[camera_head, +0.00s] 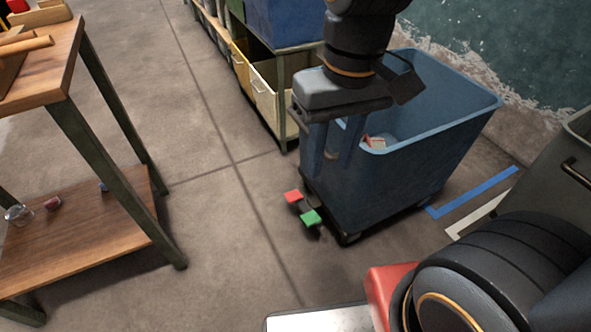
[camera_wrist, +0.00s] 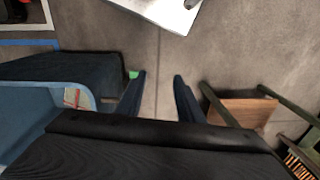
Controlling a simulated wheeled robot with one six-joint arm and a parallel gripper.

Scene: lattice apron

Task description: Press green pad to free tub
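The blue tub (camera_head: 440,125) stands on a dark wheeled base on the floor, right of centre in the head view. It fills the left of the wrist view (camera_wrist: 25,110). The green pad (camera_head: 311,217) sticks out low at the tub's near left side, beside a red pad (camera_head: 293,196). In the wrist view a bit of the green pad (camera_wrist: 133,74) shows by the left finger; the red pad is not visible there. My gripper (camera_head: 333,168) is open and empty, pointing down in front of the tub's left end, above the pads. Its fingers also show apart in the wrist view (camera_wrist: 160,78).
A wooden table (camera_head: 45,85) with a lower shelf stands at the left. A shelf rack with bins (camera_head: 275,90) stands behind the tub. A grey bin (camera_head: 563,175) is at the right, near blue floor tape (camera_head: 473,192). Floor left of the pads is clear.

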